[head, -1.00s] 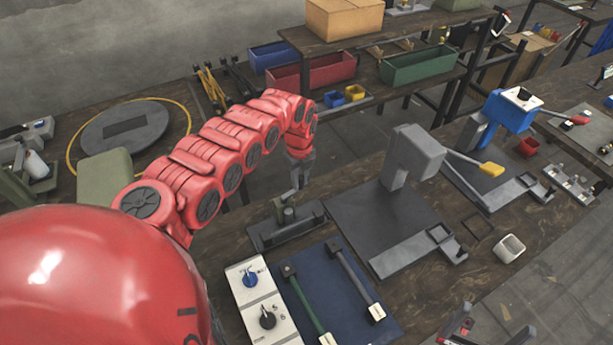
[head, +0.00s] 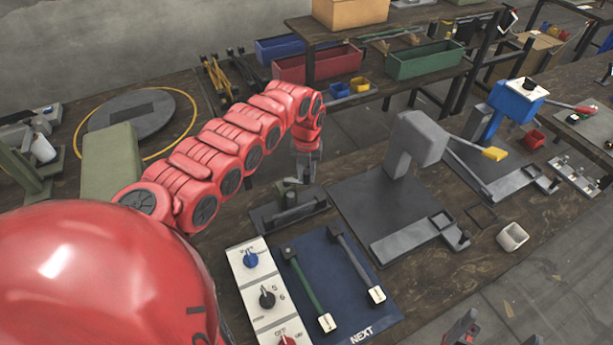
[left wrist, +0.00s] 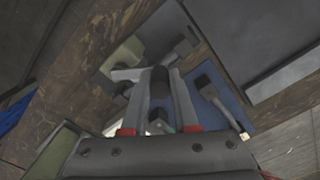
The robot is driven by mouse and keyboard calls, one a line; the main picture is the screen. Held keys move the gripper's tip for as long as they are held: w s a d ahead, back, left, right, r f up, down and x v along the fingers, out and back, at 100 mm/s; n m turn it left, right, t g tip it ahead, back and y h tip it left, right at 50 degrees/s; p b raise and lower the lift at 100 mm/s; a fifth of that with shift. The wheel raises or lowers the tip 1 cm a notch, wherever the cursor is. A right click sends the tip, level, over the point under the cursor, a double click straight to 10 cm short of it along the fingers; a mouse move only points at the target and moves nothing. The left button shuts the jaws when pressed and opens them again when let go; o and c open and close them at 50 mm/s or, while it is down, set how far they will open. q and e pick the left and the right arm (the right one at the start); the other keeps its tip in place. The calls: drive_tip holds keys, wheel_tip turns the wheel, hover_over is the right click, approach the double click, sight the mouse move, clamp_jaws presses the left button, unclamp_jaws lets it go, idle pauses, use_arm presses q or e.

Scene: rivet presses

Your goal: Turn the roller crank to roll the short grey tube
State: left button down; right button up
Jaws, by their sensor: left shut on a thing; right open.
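My left gripper (head: 304,176) reaches down over the roller stand (head: 290,211), a dark low device on the wooden bench. It is shut on the roller's crank; in the left wrist view a dark upright grip (left wrist: 160,88) sits between the fingers. Most of the crank is hidden by the gripper in the head view. A grey tube (head: 355,260) with a dark block at one end and a white tag at the other lies on the blue mat (head: 365,325). Whether a tube sits in the roller, I cannot tell. My right gripper (head: 495,334) is open and empty at the bottom edge.
A green tagged tube (head: 308,290) lies beside the grey one. A white knob panel (head: 262,278) stands left of the mat. A grey press (head: 415,140) and a blue press (head: 515,100) stand to the right.

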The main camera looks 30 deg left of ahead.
use_arm(q)
drive_tip(key=shift+s+d+f+m, duration=0.1)
drive_tip(key=shift+s+d+m, duration=0.1)
drive_tip(key=shift+m, duration=0.1)
drive_tip(key=c, duration=0.7)
unclamp_jaws()
drive_tip(key=shift+a, duration=0.1)
drive_tip(key=r+b, duration=0.2)
drive_tip(key=r, duration=0.3)
drive_tip(key=r+b, duration=0.2)
drive_tip(key=r, duration=0.3)
drive_tip(key=shift+w+r, duration=0.2)
drive_tip(key=shift+r, duration=0.1)
wheel_tip(320, 180, up, 7)
drive_tip(key=shift+s+f, duration=0.1)
drive_tip(key=shift+s, duration=0.1)
